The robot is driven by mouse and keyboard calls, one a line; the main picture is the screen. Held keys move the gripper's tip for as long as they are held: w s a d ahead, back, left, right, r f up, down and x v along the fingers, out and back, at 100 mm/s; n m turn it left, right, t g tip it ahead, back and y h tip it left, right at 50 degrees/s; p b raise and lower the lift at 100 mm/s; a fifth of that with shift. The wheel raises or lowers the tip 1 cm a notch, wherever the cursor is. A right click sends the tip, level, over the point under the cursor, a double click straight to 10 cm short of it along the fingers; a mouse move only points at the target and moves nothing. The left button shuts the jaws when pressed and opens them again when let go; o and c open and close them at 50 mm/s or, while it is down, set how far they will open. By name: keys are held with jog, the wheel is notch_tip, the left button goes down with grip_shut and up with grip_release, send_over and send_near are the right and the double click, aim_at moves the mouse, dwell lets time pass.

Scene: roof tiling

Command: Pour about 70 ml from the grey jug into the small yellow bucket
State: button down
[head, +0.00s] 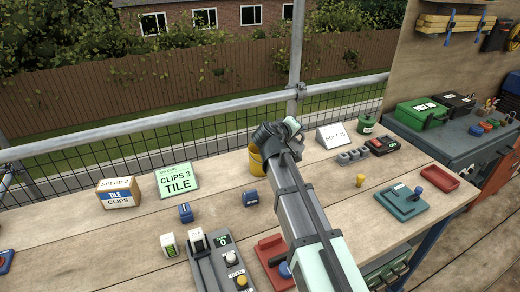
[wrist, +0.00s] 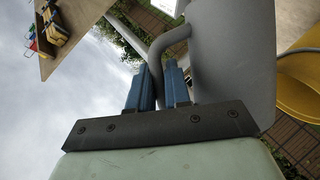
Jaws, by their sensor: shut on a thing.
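The grey jug (wrist: 232,55) fills much of the right half of the wrist view. My gripper (wrist: 158,68) is shut on its handle, with the blue fingers on either side. The yellow bucket (wrist: 299,85) shows at the right edge of the wrist view, beyond the jug. In the head view the bucket (head: 255,162) stands on the bench, partly hidden by my arm. My gripper (head: 293,125) is above and right of it there. The jug is hard to tell from my arm in the head view. Its mouth and any liquid or stream cannot be made out.
A green tile card (head: 178,180) and a clips box (head: 118,192) stand left of the bucket. Blue blocks (head: 250,197) lie in front. A white sign (head: 333,136) and green canister (head: 368,123) stand to the right. A scaffold rail (head: 150,125) runs behind the bench.

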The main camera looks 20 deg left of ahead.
jog(key=shift+a+r+n, duration=0.3)
jog(key=shift+a+r, duration=0.05)
jog(key=shift+r, duration=0.05)
jog(key=shift+a+n+h+p, duration=0.3)
jog(key=shift+a+n+h, duration=0.25)
jog(key=shift+n+h, duration=0.05)
dwell(1.2)
jog(key=shift+a+r+n+t+h+p, duration=0.3)
jog(key=shift+a+t+p, duration=0.15)
jog(key=shift+a, duration=0.3)
dwell(0.7)
jog(key=d, duration=0.1)
jog(key=d+m, duration=0.1)
jog(key=shift+s+d+f+g+y, duration=0.1)
jog(key=shift+d+f+g+y, duration=0.2)
jog(key=shift+y, duration=0.1)
jog(key=shift+d+m, duration=0.2)
jog(key=shift+m, duration=0.2)
jog(key=shift+y, duration=0.3)
jog(key=shift+d+f+m+y, duration=0.4)
jog(key=shift+d+f+m, duration=0.15)
jog(key=shift+f, duration=0.25)
jog(key=shift+d+f+m+g+y, duration=0.1)
jog(key=shift+d+m+g+y, duration=0.15)
jog(key=shift+m+y, duration=0.2)
